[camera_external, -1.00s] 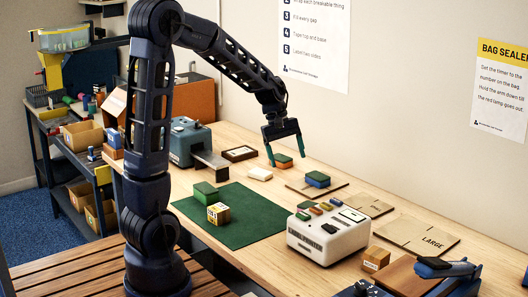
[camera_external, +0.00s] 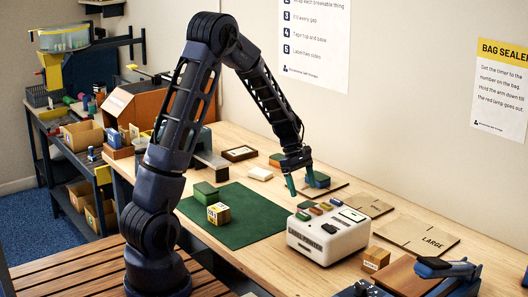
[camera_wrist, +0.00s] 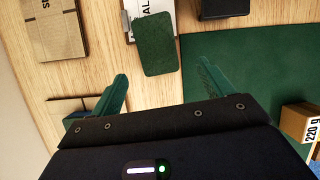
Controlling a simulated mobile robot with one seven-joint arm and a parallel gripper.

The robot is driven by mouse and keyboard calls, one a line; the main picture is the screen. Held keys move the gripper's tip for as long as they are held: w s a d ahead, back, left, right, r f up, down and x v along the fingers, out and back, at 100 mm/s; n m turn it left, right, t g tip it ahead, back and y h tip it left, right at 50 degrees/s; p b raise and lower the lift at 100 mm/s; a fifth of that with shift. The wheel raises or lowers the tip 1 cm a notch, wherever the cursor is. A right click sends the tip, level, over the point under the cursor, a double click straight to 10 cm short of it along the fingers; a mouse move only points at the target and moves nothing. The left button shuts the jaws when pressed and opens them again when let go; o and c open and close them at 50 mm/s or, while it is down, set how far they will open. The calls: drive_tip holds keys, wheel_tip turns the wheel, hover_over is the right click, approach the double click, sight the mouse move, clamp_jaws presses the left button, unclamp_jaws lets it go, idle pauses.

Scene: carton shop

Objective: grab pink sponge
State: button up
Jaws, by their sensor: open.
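I cannot make out a clearly pink sponge in either view. A blue block with a green top (camera_external: 318,180) lies on a flat carton just right of my gripper (camera_external: 301,189). Another block with a green top (camera_external: 275,159) sits further back, its side orange-brown, partly hidden by my arm. In the wrist view, a green rounded pad (camera_wrist: 155,43) lies ahead of my gripper (camera_wrist: 162,78), its sides hidden. My gripper is open and empty above the table, its teal fingers apart and pointing down.
A green mat (camera_external: 240,233) bears a green block (camera_external: 205,194) and a yellow-brown box (camera_external: 218,213). A white label printer (camera_external: 328,240) with small coloured items on top stands in front of my gripper.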

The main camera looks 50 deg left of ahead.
sight(308, 204)
drive_tip(key=shift+x, duration=3.75)
drive_tip(key=shift+w, duration=0.1)
drive_tip(key=c, duration=1.3)
